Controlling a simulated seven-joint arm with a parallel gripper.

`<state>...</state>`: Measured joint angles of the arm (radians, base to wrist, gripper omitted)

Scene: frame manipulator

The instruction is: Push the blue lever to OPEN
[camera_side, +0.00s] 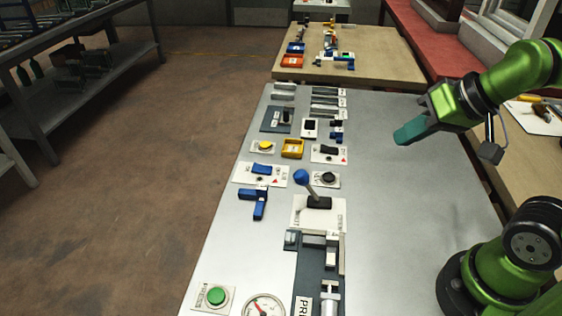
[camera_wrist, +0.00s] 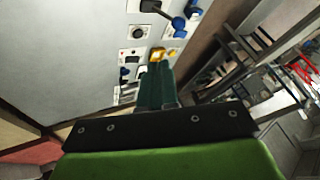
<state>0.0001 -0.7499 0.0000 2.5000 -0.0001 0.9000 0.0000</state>
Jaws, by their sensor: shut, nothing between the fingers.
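A lever with a blue ball knob (camera_side: 302,176) stands on a black base on a white plate (camera_side: 308,217) in the side view. Its stick leans up and to the left. A blue T-shaped handle (camera_side: 259,203) lies to its left, and a low blue lever (camera_side: 262,169) sits on a labelled white plate above that. I cannot read the labels. Blue parts (camera_wrist: 179,22) also show at the top of the wrist view. My gripper (camera_side: 401,137) is shut and empty, with teal fingers, above the right side of the metal table, apart from every lever. Its fingers (camera_wrist: 155,62) show in the wrist view.
The metal table (camera_side: 400,200) is clear on its right. A yellow tray (camera_side: 292,148), a yellow button (camera_side: 265,146), and several switches stand further back. A green button (camera_side: 216,295), a gauge (camera_side: 264,307) and a grey clamp-like fixture (camera_side: 331,260) are at the front.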

